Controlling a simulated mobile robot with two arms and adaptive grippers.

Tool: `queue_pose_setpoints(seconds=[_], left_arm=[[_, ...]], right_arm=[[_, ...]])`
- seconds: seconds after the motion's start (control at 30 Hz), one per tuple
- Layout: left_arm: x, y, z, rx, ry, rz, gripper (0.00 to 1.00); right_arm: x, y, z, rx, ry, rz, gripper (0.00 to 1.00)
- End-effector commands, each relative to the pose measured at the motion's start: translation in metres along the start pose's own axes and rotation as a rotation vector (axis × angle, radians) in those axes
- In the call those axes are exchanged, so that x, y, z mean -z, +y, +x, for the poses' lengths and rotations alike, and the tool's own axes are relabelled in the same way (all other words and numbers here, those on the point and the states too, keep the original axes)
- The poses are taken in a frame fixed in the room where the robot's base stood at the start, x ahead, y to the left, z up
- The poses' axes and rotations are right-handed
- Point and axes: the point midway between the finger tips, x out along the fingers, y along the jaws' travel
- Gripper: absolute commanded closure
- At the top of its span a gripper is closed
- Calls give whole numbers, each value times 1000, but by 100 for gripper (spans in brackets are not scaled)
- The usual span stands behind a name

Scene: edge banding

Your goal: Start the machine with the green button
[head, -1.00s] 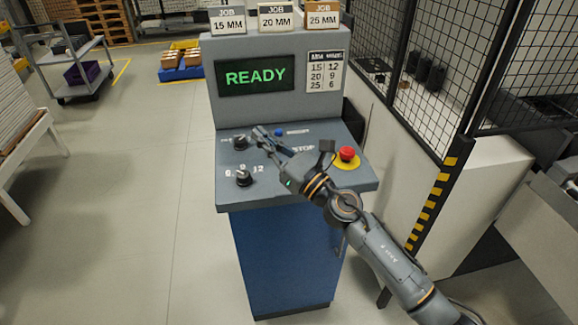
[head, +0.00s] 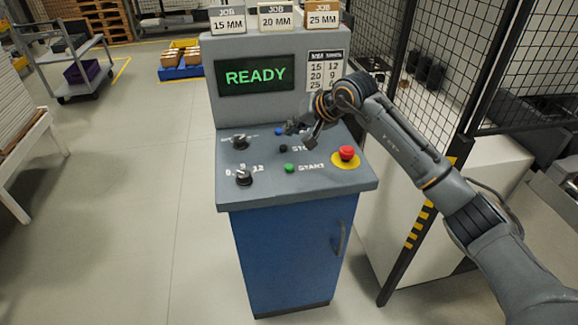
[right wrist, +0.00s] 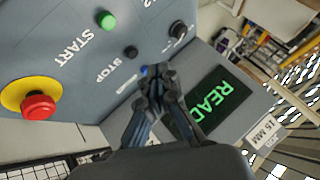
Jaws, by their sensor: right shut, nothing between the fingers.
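The green START button (head: 289,168) is on the front of the sloped grey control panel (head: 335,182). It also shows in the right wrist view (right wrist: 106,20), at the top. My right gripper (head: 292,128) is shut and empty above the back of the panel, behind the black STOP button (head: 283,148) and near the blue button (head: 279,132). In the right wrist view its closed fingertips (right wrist: 155,72) are beside the blue button and apart from the green one. The screen (head: 254,75) reads READY in green. My left gripper is not in view.
A red emergency button (head: 347,153) on a yellow base is at the panel's right. Two black knobs (head: 244,177) (head: 240,142) are at its left. Job cards (head: 277,16) stand on top of the console. A mesh fence (head: 440,70) is close on the right.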

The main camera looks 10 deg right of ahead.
Motion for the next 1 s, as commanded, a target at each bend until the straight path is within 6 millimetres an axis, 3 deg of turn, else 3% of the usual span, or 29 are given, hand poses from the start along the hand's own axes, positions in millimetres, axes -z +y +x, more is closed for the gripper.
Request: queue_pose_setpoints(seconds=[0.33, 0.77, 0.83, 1.0], left_arm=[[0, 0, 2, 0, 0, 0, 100], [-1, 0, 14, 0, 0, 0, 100], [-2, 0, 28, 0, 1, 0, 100], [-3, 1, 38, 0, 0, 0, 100]], right_arm=[[-5, 3, 6, 4, -3, 4, 100], [-35, 32, 46, 5, -4, 6, 100], [-40, 38, 54, 3, -1, 3, 100], [-45, 43, 61, 4, 0, 4, 100]])
